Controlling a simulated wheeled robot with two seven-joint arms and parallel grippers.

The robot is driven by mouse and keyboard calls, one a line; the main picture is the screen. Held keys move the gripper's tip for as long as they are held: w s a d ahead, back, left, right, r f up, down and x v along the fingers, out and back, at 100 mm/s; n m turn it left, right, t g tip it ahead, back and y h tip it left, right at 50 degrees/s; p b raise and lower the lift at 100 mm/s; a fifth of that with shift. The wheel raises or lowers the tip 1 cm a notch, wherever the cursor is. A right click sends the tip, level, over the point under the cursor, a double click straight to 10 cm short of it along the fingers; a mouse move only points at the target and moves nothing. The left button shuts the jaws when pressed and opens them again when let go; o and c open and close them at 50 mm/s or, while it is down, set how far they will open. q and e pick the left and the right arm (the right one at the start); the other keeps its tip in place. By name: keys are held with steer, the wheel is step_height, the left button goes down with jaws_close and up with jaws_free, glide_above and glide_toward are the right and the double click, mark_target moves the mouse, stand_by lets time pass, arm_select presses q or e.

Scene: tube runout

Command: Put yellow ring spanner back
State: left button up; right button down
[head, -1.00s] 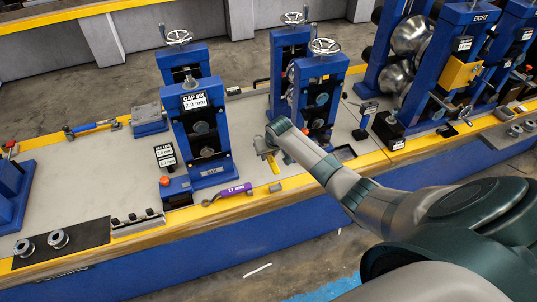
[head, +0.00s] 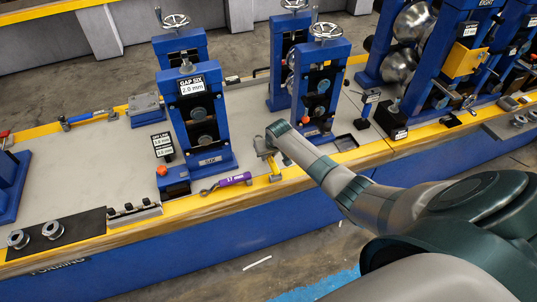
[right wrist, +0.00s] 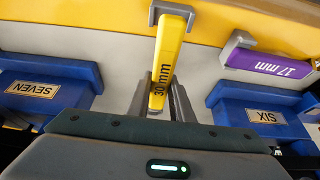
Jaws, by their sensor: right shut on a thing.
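The yellow spanner (right wrist: 165,60), marked 30 mm, is held between the two fingers of my right gripper (right wrist: 160,102) in the right wrist view. In the head view the right gripper (head: 266,148) is over the front of the bench, with the spanner (head: 273,165) pointing to the front edge. The spanner's ring head is hidden by the gripper. My left gripper is out of view.
A purple 17 mm spanner (head: 235,179) lies close by on the left. The blue GAP SIX stand (head: 198,125) is behind it, and another blue stand (head: 318,90) is behind the gripper. A small black tray (head: 345,142) is to the right.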

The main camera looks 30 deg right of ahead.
steer(key=shift+f+b, duration=0.6)
steer(key=shift+f, duration=0.5)
stand_by(0.6)
steer(key=c, duration=1)
jaws_free()
steer(key=shift+r, duration=0.15)
steer(key=shift+p+v, duration=2.9)
steer(key=shift+p, duration=1.2)
steer(key=b+v, duration=0.3)
steer(key=v, duration=1.4)
steer(key=shift+s, duration=0.15)
steer(key=shift+a+r, duration=0.1)
steer(key=shift+a, duration=0.05)
